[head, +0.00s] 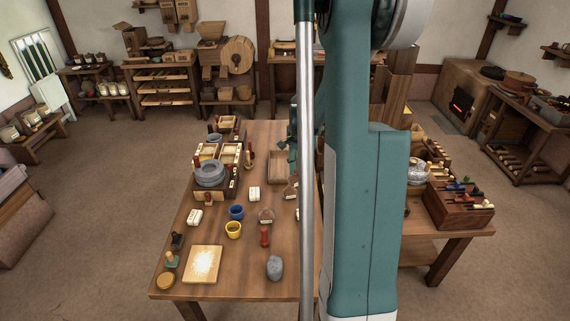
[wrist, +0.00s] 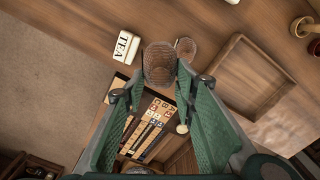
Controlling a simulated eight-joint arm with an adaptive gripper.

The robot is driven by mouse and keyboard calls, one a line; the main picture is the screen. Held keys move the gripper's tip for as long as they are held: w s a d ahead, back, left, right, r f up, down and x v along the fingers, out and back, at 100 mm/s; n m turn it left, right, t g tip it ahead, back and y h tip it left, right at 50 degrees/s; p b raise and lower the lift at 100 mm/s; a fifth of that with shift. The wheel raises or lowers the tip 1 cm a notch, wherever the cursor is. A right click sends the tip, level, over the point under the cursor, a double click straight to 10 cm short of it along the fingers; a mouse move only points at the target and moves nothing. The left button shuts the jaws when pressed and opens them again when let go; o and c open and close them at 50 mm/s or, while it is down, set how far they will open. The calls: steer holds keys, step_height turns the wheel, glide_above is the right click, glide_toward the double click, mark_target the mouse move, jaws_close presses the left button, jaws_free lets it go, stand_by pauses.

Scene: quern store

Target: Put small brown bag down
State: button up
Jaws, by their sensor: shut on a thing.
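A small brown bag (wrist: 160,63) with a woven-looking surface sits between the fingertips of my gripper (wrist: 160,78) in the wrist view. The fingers are shut on it from both sides. The wooden table top (wrist: 190,20) lies beyond it; I cannot tell how high the bag is above the wood. In the head view my gripper (head: 293,143) shows only in part beside my arm, over the far part of the table (head: 262,135). The bag cannot be made out there, as my arm hides much of that area.
In the wrist view, an empty wooden tray (wrist: 232,99) lies right of the bag, a white TEA packet (wrist: 124,47) left, and a small round item (wrist: 186,47) close by. In the head view, cups, a grey stone (head: 274,267) and a board (head: 202,264) stand nearer.

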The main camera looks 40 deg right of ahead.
steer(key=w+d+m+p, duration=0.1)
steer(key=w+d+m, duration=0.2)
steer(key=w+d, duration=0.4)
steer(key=w+d+f+m+p, duration=0.1)
steer(key=w+d+m, duration=0.2)
steer(key=w+d, duration=0.4)
steer(key=w, duration=0.6)
steer(key=shift+d+f, duration=0.2)
steer(key=shift+f, duration=0.05)
glide_toward(285, 166)
steer(key=shift+s+d+f+b, duration=0.15)
steer(key=shift+s+f+b, duration=0.05)
steer(key=shift+s, duration=0.3)
steer(key=shift+s+d+f+b, duration=0.15)
steer(key=shift+s+b, duration=0.05)
steer(key=shift+s, duration=0.25)
steer(key=shift+f, duration=0.1)
steer(key=shift+f, duration=1.75)
steer(key=shift+f+b, duration=0.15)
steer(key=shift+b, duration=0.2)
steer(key=o, duration=0.5)
steer(key=shift+c, duration=0.2)
steer(key=o, duration=0.5)
steer(key=shift+c, duration=0.2)
